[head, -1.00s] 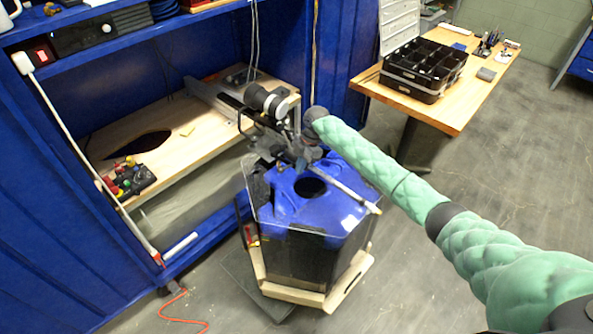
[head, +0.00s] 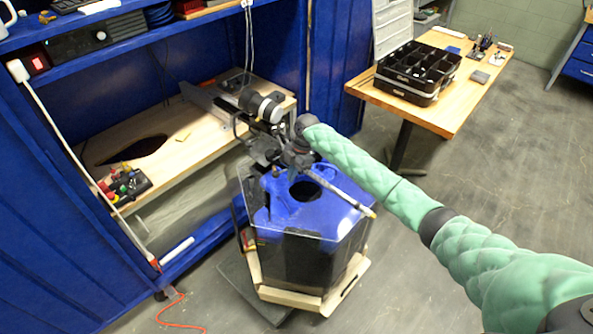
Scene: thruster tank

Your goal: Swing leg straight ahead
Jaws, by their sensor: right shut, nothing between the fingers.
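The top has a dark round hole (head: 305,190). A thin light rod (head: 343,193), which seems to be the leg, slants over the top towards the lower right, its pale tip past the tank's edge. My right gripper (head: 293,158) is shut and empty at the tank's back edge, beside the rod's upper end. Dark mounting parts crowd it, so I cannot tell whether it touches the rod. My left gripper is out of view.
A black cylindrical motor unit (head: 262,107) sits behind the gripper, at the wooden bench (head: 200,130) inside the blue cabinet. A wooden table (head: 440,113) with a black tray (head: 400,89) stands at the back right. A wooden base (head: 318,302) surrounds the tank's foot. The floor at right is open.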

